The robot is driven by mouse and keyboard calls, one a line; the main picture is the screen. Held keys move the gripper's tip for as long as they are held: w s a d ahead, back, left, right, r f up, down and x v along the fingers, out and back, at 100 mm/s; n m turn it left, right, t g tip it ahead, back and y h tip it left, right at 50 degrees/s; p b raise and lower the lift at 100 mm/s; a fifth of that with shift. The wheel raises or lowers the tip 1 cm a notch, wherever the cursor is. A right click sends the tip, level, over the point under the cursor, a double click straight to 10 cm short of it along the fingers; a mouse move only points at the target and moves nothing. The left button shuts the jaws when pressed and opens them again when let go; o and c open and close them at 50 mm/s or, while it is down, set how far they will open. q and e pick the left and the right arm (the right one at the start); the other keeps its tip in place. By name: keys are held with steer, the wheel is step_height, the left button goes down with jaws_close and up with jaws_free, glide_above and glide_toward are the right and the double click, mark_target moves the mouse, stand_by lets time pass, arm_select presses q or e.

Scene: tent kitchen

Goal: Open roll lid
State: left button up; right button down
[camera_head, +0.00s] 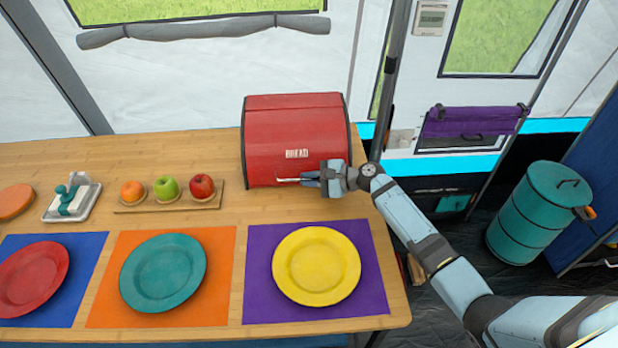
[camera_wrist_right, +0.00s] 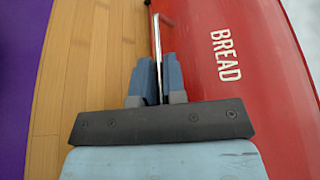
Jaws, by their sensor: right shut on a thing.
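The red bread box (camera_head: 294,128) stands at the back right of the wooden table, with a white BREAD label on its front. Its curved roll lid is down, covering the front. The thin metal handle (camera_head: 289,180) runs along the lid's lower edge. My right gripper (camera_head: 312,178) reaches in from the right and is shut on the handle. In the right wrist view the handle (camera_wrist_right: 157,45) lies between the two blue-grey fingers (camera_wrist_right: 156,82), beside the red lid (camera_wrist_right: 235,75). My left gripper is not in view.
A yellow plate (camera_head: 316,266) on a purple mat lies in front of the box. A teal plate (camera_head: 163,273) and a red plate (camera_head: 33,279) lie to the left. A board with fruit (camera_head: 168,195) stands left of the box. A teal bin (camera_head: 530,220) is at the right.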

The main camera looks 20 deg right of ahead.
mark_target(306, 121)
steer(key=w+r+m+p, duration=0.1)
steer(key=r+p, duration=0.2)
steer(key=w+d+r+m+g+p, duration=0.1)
steer(key=w+r+p, duration=0.1)
steer(key=r+p, duration=0.1)
steer(key=w+r+m+g+p, duration=0.1)
steer(key=r+p, duration=0.2)
steer(key=p, duration=0.2)
steer(key=shift+w+d+m, duration=0.15)
steer(key=shift+w+m, duration=0.15)
steer(key=shift+m, duration=0.1)
steer(key=w+r+m+g, duration=0.1)
steer(key=w, duration=0.1)
steer(key=w+d+r+m, duration=0.1)
steer(key=w, duration=0.1)
steer(key=w+r+m+g, duration=0.1)
steer(key=w, duration=0.1)
steer(key=shift+d+g+y, duration=0.3)
steer(key=shift+d, duration=0.05)
steer(key=shift+w+d+r, duration=0.2)
steer(key=shift+w+r, duration=0.1)
steer(key=shift+w, duration=0.3)
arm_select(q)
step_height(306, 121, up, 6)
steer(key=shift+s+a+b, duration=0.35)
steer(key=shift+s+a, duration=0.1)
arm_select(e)
steer(key=shift+w+d+r, duration=0.15)
steer(key=shift+w+r, duration=0.05)
steer(key=shift+w, duration=0.25)
